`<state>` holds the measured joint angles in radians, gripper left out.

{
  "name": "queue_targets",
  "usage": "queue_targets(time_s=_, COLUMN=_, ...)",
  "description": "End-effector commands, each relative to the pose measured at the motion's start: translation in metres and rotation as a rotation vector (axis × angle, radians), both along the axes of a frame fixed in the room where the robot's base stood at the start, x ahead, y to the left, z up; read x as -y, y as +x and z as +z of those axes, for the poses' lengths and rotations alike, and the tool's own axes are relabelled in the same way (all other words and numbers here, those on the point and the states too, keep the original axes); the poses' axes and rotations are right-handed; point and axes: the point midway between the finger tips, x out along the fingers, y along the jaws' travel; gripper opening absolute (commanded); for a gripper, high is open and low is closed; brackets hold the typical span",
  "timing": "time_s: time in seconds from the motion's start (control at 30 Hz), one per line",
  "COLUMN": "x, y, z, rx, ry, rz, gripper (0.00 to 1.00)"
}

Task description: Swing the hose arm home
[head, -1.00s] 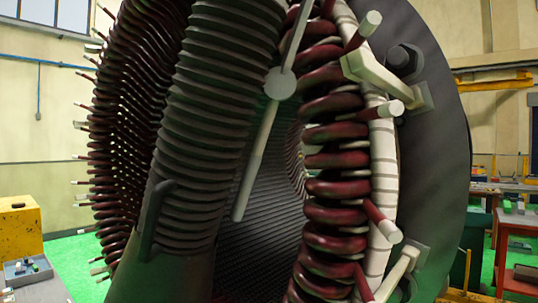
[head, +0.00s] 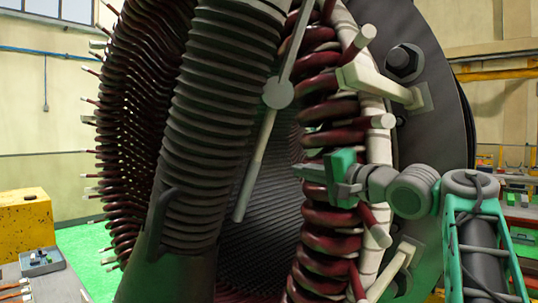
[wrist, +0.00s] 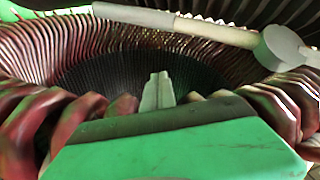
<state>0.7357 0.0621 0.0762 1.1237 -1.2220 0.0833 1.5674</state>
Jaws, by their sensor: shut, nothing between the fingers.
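The ribbed dark grey hose (head: 215,110) runs steeply down in front of the stator bore in the head view, leaning with its top to the right. A dark handle bar (head: 161,222) sits on the left of its lower part. My gripper (head: 302,172) is in front of the stator's right-hand coils, its fingers pointing left toward the hose and apart from the handle. The fingers are together and empty; they also show in the wrist view (wrist: 158,90).
A pale jointed rod (head: 256,160) with a round hub hangs between the hose and my gripper; it crosses the top of the wrist view (wrist: 180,22). Red coils (head: 325,218) and pale brackets (head: 378,83) lie close to my arm. A yellow block (head: 25,232) stands at the left.

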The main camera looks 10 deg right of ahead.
Motion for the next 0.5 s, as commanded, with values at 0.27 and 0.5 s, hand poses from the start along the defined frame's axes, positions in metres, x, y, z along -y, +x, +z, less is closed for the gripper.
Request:
queue_targets(time_s=0.27, x=-0.003, y=-0.009, z=0.029, rx=0.009, ry=0.093, rz=0.079, gripper=0.0)
queue_targets(time_s=0.5, x=-0.03, y=0.033, z=0.035, rx=0.009, ry=0.09, rz=0.08, gripper=0.0)
